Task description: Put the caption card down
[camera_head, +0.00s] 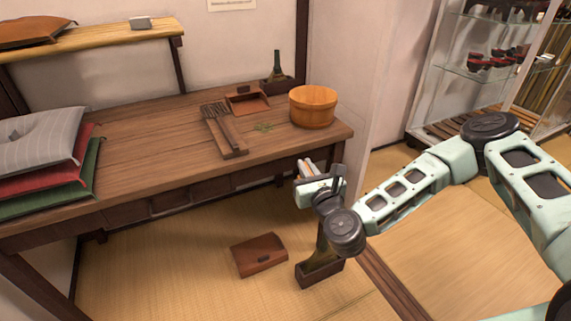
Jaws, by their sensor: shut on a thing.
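My gripper (309,172) is near the front right corner of the wooden table (150,130), just off its edge in the picture. It is shut on a small pale thing at its jaws, which fits the caption card but is mostly hidden by the gripper. Its face and any writing cannot be made out.
A wooden tub (313,106), a slatted wooden piece (222,130) and a dustpan-like tray (247,100) stand on the table. Cushions (40,150) are stacked at left. A brown box (258,255) lies on the tatami. The table's middle left is bare.

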